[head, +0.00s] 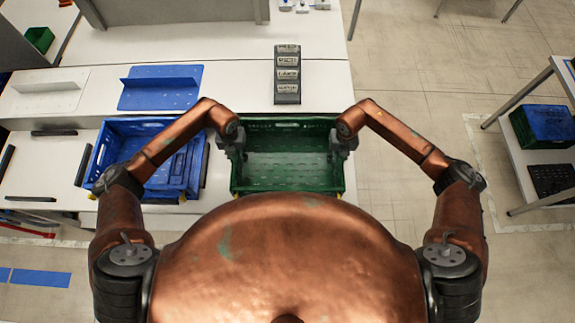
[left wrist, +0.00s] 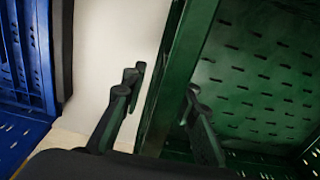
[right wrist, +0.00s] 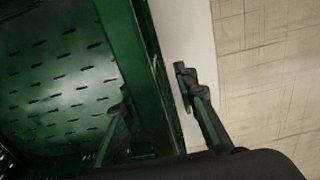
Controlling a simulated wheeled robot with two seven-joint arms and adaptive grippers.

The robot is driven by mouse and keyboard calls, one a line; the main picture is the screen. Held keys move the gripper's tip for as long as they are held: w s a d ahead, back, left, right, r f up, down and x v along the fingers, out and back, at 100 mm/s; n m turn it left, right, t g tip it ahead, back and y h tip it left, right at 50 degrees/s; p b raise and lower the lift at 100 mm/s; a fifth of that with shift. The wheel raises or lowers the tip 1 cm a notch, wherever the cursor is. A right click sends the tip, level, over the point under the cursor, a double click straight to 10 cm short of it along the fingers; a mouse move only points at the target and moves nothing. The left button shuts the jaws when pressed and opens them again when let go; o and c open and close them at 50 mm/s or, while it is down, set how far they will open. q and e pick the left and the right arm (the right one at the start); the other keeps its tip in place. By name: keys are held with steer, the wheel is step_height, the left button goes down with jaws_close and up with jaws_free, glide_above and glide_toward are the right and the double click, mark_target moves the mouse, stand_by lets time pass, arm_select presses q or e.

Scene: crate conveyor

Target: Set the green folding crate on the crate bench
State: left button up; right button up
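The green folding crate (head: 287,172) is unfolded and empty in front of me in the head view, beside the blue crate. My left gripper (head: 237,152) is at its left wall and my right gripper (head: 339,152) is at its right wall. In the left wrist view, the open fingers (left wrist: 160,95) straddle the green wall (left wrist: 178,75), with gaps showing. In the right wrist view, the open fingers (right wrist: 155,95) straddle the opposite wall (right wrist: 128,50). The crate's near side is hidden by my body. I cannot tell which surface is the crate bench.
A blue crate (head: 118,135) stands close on the left. Behind are a white worktop (head: 235,85), a blue bracket (head: 160,88) and a grey labelled rack (head: 287,75). Floor between is clear.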

arm_select(q)
steer(key=shift+s+r, duration=0.15)
steer(key=shift+s, duration=0.2)
arm_select(e)
steer(key=shift+s+r, duration=0.15)
steer(key=shift+s, duration=0.2)
arm_select(q)
steer(key=shift+w+r, duration=0.15)
arm_select(e)
steer(key=shift+w, duration=0.15)
arm_select(q)
steer(key=r, duration=1.1)
steer(key=shift+s+r, duration=0.2)
steer(key=shift+r, duration=0.1)
arm_select(e)
step_height(320, 180, up, 12)
steer(key=shift+f, duration=0.1)
